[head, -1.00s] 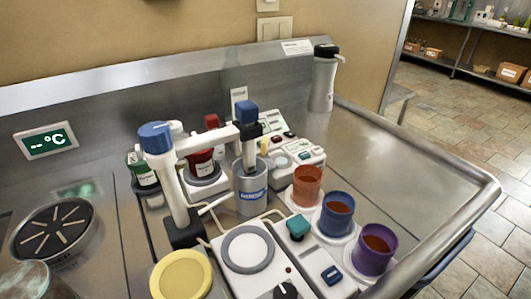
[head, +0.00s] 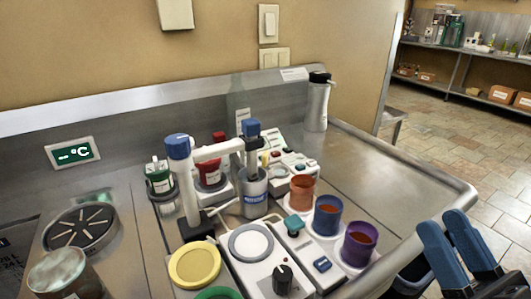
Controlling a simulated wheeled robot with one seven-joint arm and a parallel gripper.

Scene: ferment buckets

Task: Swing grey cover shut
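I see no plainly hinged grey cover. The nearest match is a flat grey ring (head: 251,242) on top of a white device in the front middle, and I cannot tell whether it is the cover. A grey metal can (head: 252,198) with a blue label stands behind it, under a white arm with blue caps; its top is partly hidden. My gripper (head: 441,214) shows at the lower right with two blue fingers side by side, beyond the counter's right edge and apart from everything on it. Nothing shows between the fingers, and the gap is unclear.
Orange (head: 301,192), blue (head: 328,216) and purple (head: 360,244) cups stand in a row right of the device. A yellow disc (head: 194,265) and a green disc (head: 218,294) lie in front. A dispenser (head: 317,105) stands at the back. The right part of the counter (head: 385,180) is clear.

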